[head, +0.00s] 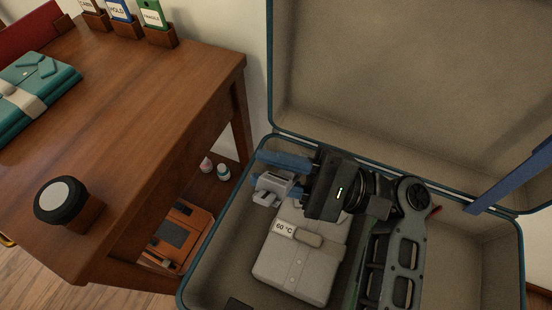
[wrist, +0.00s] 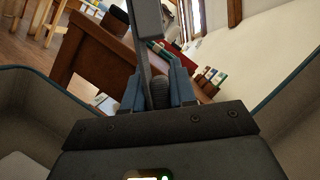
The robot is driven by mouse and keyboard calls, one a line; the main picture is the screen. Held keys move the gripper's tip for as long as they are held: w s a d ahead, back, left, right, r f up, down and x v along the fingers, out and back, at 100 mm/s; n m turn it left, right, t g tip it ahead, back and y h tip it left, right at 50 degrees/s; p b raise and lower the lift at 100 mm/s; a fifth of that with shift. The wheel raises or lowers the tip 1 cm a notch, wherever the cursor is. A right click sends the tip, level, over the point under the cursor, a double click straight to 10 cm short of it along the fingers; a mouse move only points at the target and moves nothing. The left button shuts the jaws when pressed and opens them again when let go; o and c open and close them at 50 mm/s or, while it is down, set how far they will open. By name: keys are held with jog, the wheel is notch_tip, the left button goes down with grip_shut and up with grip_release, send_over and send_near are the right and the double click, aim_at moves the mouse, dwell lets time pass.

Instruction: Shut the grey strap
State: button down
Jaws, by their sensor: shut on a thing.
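The open suitcase (head: 196,278) has its lid (head: 400,60) raised at the back. My gripper (head: 264,170) is inside it near the left wall, with its blue fingers pointing left. The fingers are shut on the grey strap (head: 268,190), of which a pale grey piece shows beside them. In the wrist view my gripper (wrist: 160,78) shows its two blue fingers close together, with the grey strap (wrist: 150,38) rising between them. My gripper and arm hide part of the case and the rest of the strap.
A folded grey garment (head: 290,262) tagged "60 °C" lies in the case below my gripper. A blue strap (head: 510,180) slants at the right. A wooden desk (head: 150,110) stands close at left, with a black round object (head: 62,202) on its near edge.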

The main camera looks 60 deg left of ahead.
jog(key=shift+w, duration=0.1)
jog(key=c, duration=1.1)
grip_release()
jog(key=shift+v, duration=3.95)
jog(key=shift+c, duration=0.2)
